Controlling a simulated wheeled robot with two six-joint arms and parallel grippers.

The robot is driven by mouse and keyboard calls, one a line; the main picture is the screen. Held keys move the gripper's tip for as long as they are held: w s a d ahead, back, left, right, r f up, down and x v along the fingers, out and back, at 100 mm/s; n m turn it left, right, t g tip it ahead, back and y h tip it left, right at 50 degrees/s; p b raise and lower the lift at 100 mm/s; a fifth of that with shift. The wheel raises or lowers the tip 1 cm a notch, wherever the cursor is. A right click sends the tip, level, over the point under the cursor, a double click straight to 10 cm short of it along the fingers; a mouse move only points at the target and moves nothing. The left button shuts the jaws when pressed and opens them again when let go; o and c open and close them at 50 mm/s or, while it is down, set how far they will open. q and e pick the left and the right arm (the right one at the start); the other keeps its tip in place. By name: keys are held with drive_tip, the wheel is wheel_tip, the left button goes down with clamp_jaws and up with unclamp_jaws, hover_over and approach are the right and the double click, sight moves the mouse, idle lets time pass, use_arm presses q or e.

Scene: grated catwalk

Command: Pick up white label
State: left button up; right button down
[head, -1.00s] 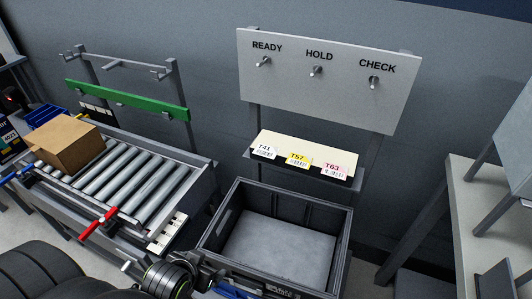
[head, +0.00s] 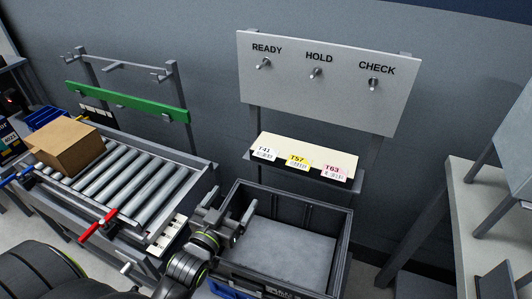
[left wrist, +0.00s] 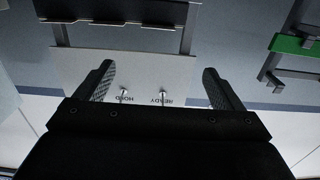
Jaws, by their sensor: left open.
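The white label (head: 264,153), marked T41, hangs at the left end of the front edge of a cream shelf (head: 310,150). A yellow label (head: 297,161) marked T57 and a pink-marked label (head: 333,171) marked T63 hang to its right. My left gripper (head: 228,207) is open and empty, below and left of the white label, over the left side of the grey crate. In the left wrist view its two fingers (left wrist: 160,88) stand wide apart with nothing between them. My right gripper is not in view.
A board (head: 325,80) with READY, HOLD and CHECK pegs stands above the shelf. The open grey crate (head: 345,232) sits below it. A roller conveyor (head: 125,180) with a cardboard box (head: 69,146) and red handle (head: 97,222) is at left. A bench (head: 480,210) stands at right.

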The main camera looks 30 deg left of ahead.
use_arm(q)
approach(266, 154)
drive_tip(key=w, duration=0.1)
drive_tip(key=shift+w+a+f, duration=0.1)
drive_tip(key=shift+w+a, duration=0.05)
drive_tip(key=shift+w, duration=1.25)
drive_tip(key=shift+w+a, duration=0.15)
drive_tip(key=shift+w, duration=1.25)
drive_tip(key=c, duration=1.1)
